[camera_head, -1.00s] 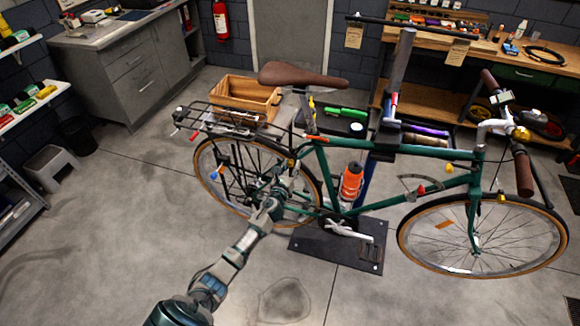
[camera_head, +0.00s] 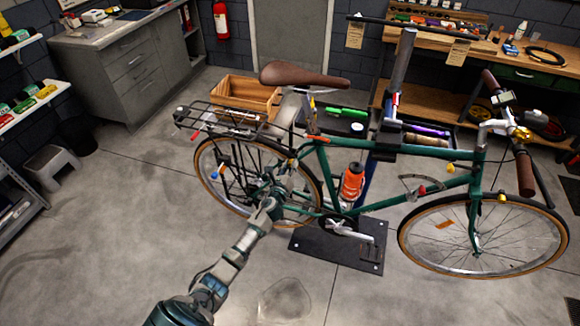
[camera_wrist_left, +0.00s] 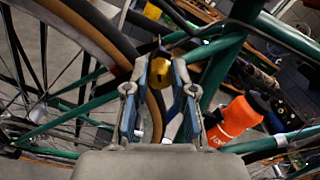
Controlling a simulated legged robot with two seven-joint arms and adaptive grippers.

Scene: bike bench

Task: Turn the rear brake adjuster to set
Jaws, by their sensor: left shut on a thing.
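The green bicycle (camera_head: 385,152) is held upright in a repair stand, its rear wheel at the left. The rear brake adjuster, a small yellow knob (camera_wrist_left: 161,75), sits by the frame tubes near the rear tyre in the left wrist view. My left gripper (camera_wrist_left: 164,68) is shut on this knob, with one finger on each side. In the head view my left gripper (camera_head: 284,176) reaches up to the rear of the frame, and the wheel and tubes around it make its fingertips hard to make out. My right gripper is not in view.
An orange bottle (camera_head: 353,181) is on the frame, right of my gripper. A wooden crate (camera_head: 238,93) stands behind the rear rack (camera_head: 218,121). A workbench (camera_head: 540,62) is at the back right. The floor at the front left is clear.

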